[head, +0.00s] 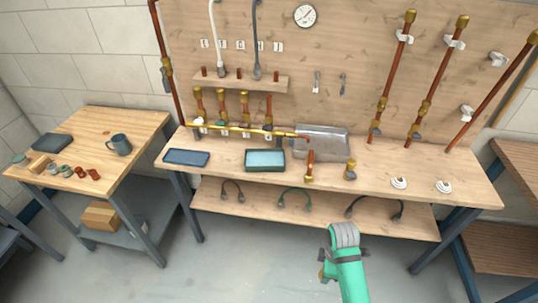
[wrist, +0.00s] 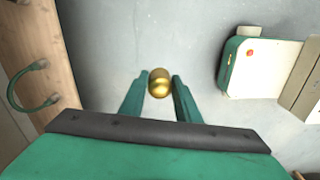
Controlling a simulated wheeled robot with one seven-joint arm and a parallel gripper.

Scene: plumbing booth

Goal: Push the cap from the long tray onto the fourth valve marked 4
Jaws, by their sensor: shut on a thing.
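A round brass cap (wrist: 160,86) is between the fingertips of my gripper (wrist: 160,75) in the wrist view. The gripper is shut on it, above the floor. In the head view my gripper (head: 326,262) is low in the picture, in front of the bench, with its fingers mostly hidden by my wrist. Several upright pipe stubs stand in a row at the back left of the bench. The rightmost stub (head: 268,106) looks plain copper at its top; the others have brass tops. I cannot read a 4. A blue tray (head: 187,150) and a teal-lined tray (head: 250,161) lie before them.
A brass and copper pipe (head: 250,131) runs across in front of the stubs. A grey metal box (head: 322,142) stands to their right. The lower shelf (head: 320,216) holds curved hoses. A side table (head: 100,125) with a mug (head: 119,144) is at left. Floor before the bench is clear.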

